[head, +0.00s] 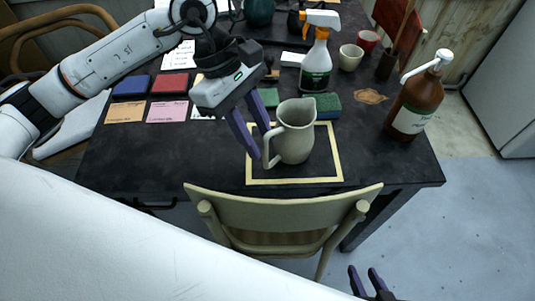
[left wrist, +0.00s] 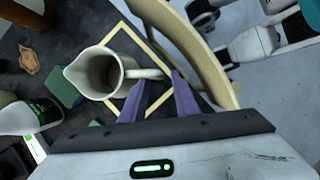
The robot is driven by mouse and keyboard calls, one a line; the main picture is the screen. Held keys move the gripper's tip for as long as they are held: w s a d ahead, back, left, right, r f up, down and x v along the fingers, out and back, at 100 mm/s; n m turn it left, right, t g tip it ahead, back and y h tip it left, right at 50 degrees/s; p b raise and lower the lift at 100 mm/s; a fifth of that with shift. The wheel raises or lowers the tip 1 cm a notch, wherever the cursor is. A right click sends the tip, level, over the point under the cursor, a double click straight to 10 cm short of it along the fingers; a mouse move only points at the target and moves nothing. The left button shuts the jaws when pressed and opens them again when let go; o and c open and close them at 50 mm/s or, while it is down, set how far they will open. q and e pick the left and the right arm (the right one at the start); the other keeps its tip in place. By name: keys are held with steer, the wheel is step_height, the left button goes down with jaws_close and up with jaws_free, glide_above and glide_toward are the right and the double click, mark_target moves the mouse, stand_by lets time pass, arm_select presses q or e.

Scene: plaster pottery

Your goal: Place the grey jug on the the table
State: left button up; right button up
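The grey jug (head: 293,132) stands upright on the dark table (head: 205,165), inside a pale square outline (head: 334,152), with its handle toward the left. My left gripper (head: 254,133) is beside the handle, its two purple fingers apart. In the left wrist view the jug (left wrist: 90,73) is seen from above with an empty-looking inside. Its handle reaches toward the gap between the fingertips (left wrist: 160,80), and I cannot tell whether they touch it. My right gripper (head: 366,275) is low at the bottom edge, over the floor, with fingers apart and nothing between them.
A pale chair (head: 283,210) stands against the table's front edge. A green sponge block (head: 327,105) and a spray bottle (head: 317,65) are behind the jug. A brown pump bottle (head: 413,105) stands to the right.

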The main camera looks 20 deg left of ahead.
arm_select(q)
steer(key=shift+v, duration=1.9)
